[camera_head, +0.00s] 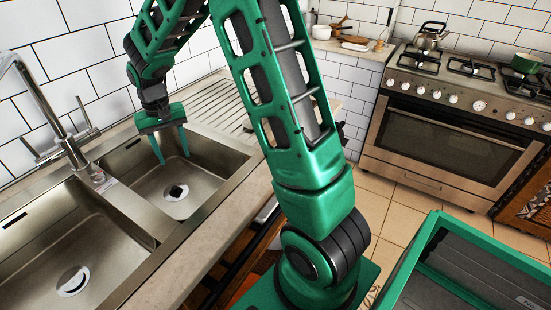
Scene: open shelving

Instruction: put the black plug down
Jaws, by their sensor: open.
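My gripper (174,159) is open, with its two green fingers pointing down into the right sink basin (213,160). Nothing shows between the fingers. A small black piece, which looks like the black plug (176,192), lies on the basin floor at the pale drain ring, below and apart from the fingertips. I cannot tell whether it sits in the drain hole or on top of it.
The left basin (40,238) has its own drain (72,281) and is otherwise empty. A tall faucet (45,105) stands left of my gripper. A ribbed draining board (222,103) lies behind the right basin. A stove (450,130) stands at the right.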

